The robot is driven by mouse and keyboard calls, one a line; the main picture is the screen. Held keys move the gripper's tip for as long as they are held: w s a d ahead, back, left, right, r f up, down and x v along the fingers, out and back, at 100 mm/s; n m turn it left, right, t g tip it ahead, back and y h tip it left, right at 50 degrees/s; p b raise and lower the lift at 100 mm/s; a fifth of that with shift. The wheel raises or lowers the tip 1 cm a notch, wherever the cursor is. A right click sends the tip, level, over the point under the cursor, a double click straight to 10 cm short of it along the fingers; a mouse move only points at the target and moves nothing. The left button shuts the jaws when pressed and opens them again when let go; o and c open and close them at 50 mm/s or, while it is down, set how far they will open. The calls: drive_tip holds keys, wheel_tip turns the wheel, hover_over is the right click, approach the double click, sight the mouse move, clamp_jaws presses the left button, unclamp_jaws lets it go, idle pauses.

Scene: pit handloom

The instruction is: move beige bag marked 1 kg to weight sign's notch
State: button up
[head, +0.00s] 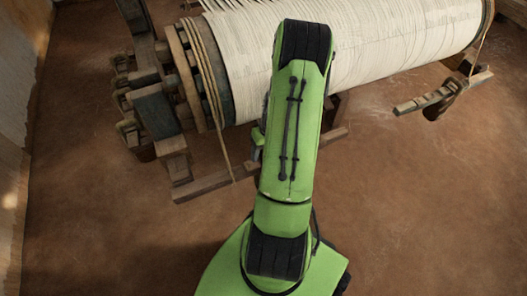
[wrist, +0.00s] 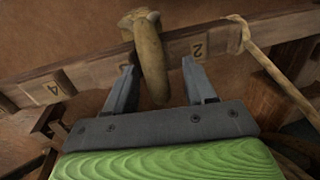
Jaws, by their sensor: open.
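In the wrist view a beige-brown bag (wrist: 150,60) with a knotted top hangs over a wooden notched bar (wrist: 93,74). No 1 kg mark is readable on it. My gripper (wrist: 159,66) is open, with one finger on each side of the bag's lower part; I cannot tell whether either finger touches it. I see no sign that I can identify as the weight sign. My arm hides the gripper and this bag in the head view.
A pale rope (wrist: 262,58) crosses the bar right of the bag. In the head view the loom's thread-wound roller (head: 400,40) lies behind my arm. A dark weight (head: 447,98) hangs on another bar (head: 415,102) at right. The earthen floor (head: 420,200) is clear.

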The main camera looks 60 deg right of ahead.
drive_tip(key=shift+s, duration=0.1)
wheel_tip(320, 180, up, 16)
drive_tip(key=s+d+p, duration=0.1)
drive_tip(key=d+p, duration=0.1)
drive_tip(key=p, duration=0.3)
drive_tip(key=shift+s+d+f+p, duration=0.2)
drive_tip(key=shift+d+f+p, duration=0.05)
drive_tip(key=shift+d+p, duration=0.1)
drive_tip(key=w+a+r+n+h+p, duration=0.1)
drive_tip(key=w+a+r+n+p, duration=0.15)
drive_tip(key=a+r, duration=0.55)
drive_tip(key=w+a+r+n+h+p, duration=0.1)
drive_tip(key=w+a+r+p, duration=0.2)
drive_tip(key=a+r, duration=0.55)
drive_tip(key=s+a+r+n+t+p, duration=0.2)
drive_tip(key=s+a+r+t+p, duration=0.2)
drive_tip(key=s+a+r, duration=0.5)
drive_tip(key=a+r, duration=0.3)
drive_tip(key=r, duration=0.1)
drive_tip(key=shift+a+n, duration=0.35)
drive_tip(key=shift+a, duration=0.05)
